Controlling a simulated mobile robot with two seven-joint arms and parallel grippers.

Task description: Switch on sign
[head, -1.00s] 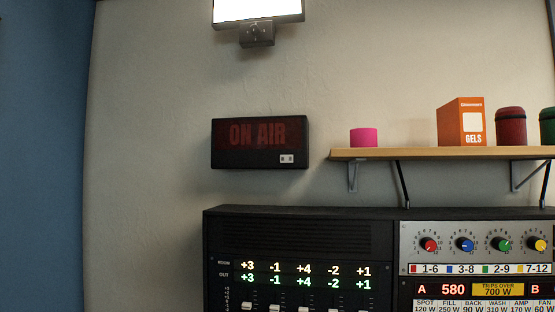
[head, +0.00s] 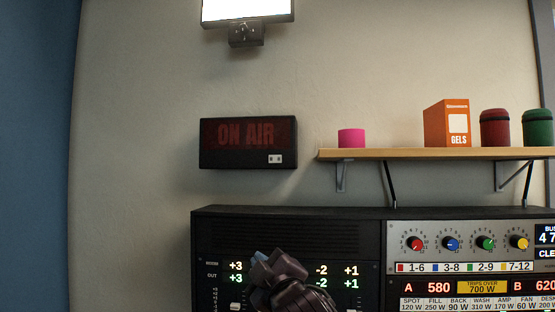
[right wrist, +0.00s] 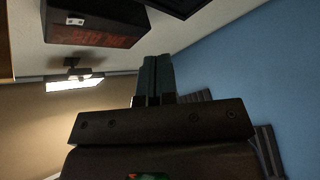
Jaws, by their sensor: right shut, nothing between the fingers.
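The ON AIR sign (head: 248,136) is a black box on the wall with dim, unlit-looking red letters. A small white rocker switch (head: 275,159) sits at its lower right front. My right gripper (head: 259,257) is below the sign, in front of the black rack, apart from the switch. In the right wrist view its fingers (right wrist: 153,75) are together and empty, and the sign (right wrist: 95,25) shows upside down at the upper left with its switch (right wrist: 77,20). My left gripper is in neither view.
A black rack (head: 290,224) with lit readouts stands below the sign. A wooden shelf (head: 430,154) at right holds a pink roll (head: 351,138), an orange GELS box (head: 447,124) and lidded jars. A bright lamp panel (head: 247,9) hangs above. The wall around the sign is clear.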

